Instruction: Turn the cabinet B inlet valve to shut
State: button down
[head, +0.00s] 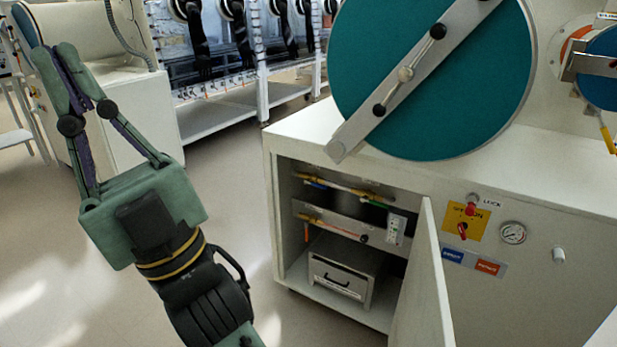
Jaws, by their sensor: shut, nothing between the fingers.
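My gripper (50,62) is at the left of the head view, shut and empty, its fingers pointing up and away from me. It is well left of the open white cabinet (273,215) and apart from it.
The cabinet door (425,285) stands open towards me. A grey drawer box (342,272) sits on the cabinet floor. A large teal round door (435,75) is above. A red knob on a yellow plate (480,222) and a gauge (512,233) are at right. Floor between gripper and cabinet is clear.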

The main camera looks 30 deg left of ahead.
aim_at(316, 185)
jog(key=i+j, duration=0.25)
jog(key=j, duration=0.2)
jog(key=i+j, duration=0.25)
jog(key=j, duration=0.15)
jog(key=i+j, duration=0.25)
jog(key=j, duration=0.2)
jog(key=i+j, duration=0.25)
jog(key=j, duration=0.2)
jog(key=i+j, duration=0.25)
jog(key=j, duration=0.15)
jog(key=i+j, duration=0.25)
jog(key=j, duration=0.2)
jog(key=k+j, duration=0.4)
jog(key=i+l, duration=0.25)
jog(key=l, duration=0.25)
